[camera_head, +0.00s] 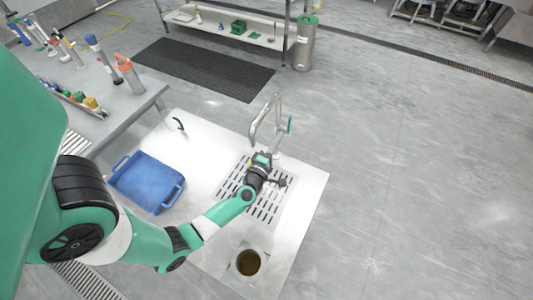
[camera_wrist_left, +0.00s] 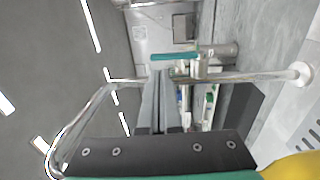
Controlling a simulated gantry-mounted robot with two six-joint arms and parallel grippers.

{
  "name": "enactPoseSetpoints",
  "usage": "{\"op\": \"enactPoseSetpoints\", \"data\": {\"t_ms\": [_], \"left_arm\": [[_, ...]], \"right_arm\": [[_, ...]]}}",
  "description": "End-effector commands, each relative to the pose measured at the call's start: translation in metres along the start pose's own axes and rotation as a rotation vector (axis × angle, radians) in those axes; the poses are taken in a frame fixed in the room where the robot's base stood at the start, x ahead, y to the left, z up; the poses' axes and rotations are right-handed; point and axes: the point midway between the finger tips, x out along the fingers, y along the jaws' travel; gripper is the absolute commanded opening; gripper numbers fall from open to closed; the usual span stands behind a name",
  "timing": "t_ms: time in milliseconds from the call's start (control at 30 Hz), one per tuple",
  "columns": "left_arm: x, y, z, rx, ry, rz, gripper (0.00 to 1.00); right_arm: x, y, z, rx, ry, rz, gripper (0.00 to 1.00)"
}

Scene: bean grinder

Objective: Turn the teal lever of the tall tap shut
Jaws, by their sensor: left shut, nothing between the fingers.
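The tall tap (camera_head: 276,112) is a pale metal pipe with a bent spout, standing at the back of the sink counter. Its teal lever (camera_head: 290,124) is on the tap's right side. In the left wrist view the lever (camera_wrist_left: 175,56) lies across the picture just beyond the fingertips, joined to the tap's metal valve body. My left gripper (camera_head: 272,152) is over the slotted drain, just in front of the tap. Its fingers (camera_wrist_left: 161,68) are shut and empty, pointing at the lever; I cannot tell whether they touch it. My right gripper is not in view.
A blue tub (camera_head: 147,182) sits on the counter to the left. A round hole (camera_head: 247,262) is near the counter's front. A side table (camera_head: 110,104) with bottles and tools stands at the left. The floor right of the counter is clear.

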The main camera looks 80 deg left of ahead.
Motion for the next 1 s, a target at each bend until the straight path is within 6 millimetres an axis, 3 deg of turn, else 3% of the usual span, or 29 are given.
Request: {"op": "enactPoseSetpoints", "data": {"t_ms": [33, 200, 400, 833, 933, 1000], "left_arm": [[-0.016, 0.004, 0.000, 0.002, -0.004, -0.004, 0.00], [-0.058, 0.005, 0.001, 0.002, -0.006, -0.004, 0.00], [-0.082, 0.007, 0.001, 0.001, -0.003, -0.002, 0.00], [-0.085, 0.006, 0.000, 0.001, -0.002, -0.001, 0.00], [-0.080, 0.013, 0.012, -0.011, -0.022, 0.017, 0.00], [-0.066, 0.032, 0.029, -0.039, -0.042, 0.060, 0.00]], "right_arm": [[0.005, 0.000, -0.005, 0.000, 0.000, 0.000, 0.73], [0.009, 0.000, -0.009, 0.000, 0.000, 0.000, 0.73], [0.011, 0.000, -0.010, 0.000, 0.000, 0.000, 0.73], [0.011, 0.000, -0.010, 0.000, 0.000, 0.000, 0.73], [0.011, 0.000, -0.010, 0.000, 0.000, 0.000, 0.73], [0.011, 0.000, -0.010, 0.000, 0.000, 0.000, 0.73]]}}
